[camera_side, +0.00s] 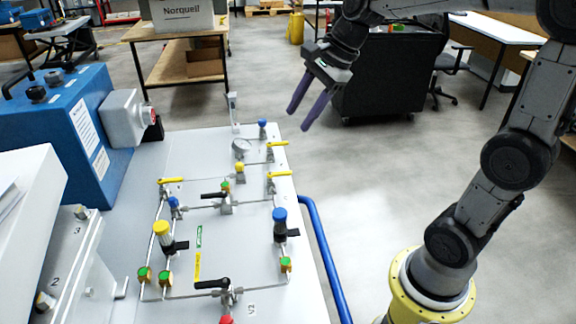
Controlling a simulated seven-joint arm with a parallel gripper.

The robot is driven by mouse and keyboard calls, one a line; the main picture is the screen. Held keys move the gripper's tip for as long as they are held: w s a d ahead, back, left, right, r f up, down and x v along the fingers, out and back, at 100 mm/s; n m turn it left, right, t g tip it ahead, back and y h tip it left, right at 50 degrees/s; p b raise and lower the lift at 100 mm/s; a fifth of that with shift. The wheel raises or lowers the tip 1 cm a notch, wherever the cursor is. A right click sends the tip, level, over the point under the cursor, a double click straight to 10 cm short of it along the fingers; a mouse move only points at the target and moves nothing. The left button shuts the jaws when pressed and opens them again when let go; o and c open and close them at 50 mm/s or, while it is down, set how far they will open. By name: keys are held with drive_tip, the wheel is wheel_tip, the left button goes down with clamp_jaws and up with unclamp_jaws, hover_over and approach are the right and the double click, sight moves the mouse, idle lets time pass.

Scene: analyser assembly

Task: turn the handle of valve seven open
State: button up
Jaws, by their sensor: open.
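My gripper (299,118) hangs in the air above and beyond the far right corner of the valve panel (215,258). Its two purple fingers are apart with nothing between them, and it touches no handle. The panel carries thin tubing and several valves. Yellow lever handles show at the left (171,180), at the far right (278,143) and just nearer on the right (278,174). Black lever handles show in the middle (214,195) and near the front (212,284). I cannot read a label for valve seven, so I cannot tell which handle is its own.
A blue box (60,130) with a grey fitting stands on the left. A white unit marked 2 and 3 (70,260) is at front left. Upright blue-capped (280,225) and yellow-capped (162,235) parts rise among the tubing. A blue rail (325,260) runs along the right edge.

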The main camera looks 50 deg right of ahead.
drive_tip(key=w+d+f+m, duration=0.5)
drive_tip(key=w+d+f, duration=0.1)
drive_tip(key=d, duration=0.2)
drive_tip(key=m+g, duration=0.1)
approach(285, 172)
drive_tip(key=shift+y, duration=0.4)
drive_tip(key=x, duration=0.7)
drive_tip(key=shift+w+d+f, duration=0.1)
drive_tip(key=shift+d+f, duration=0.15)
drive_tip(key=shift+c, duration=0.3)
clamp_jaws()
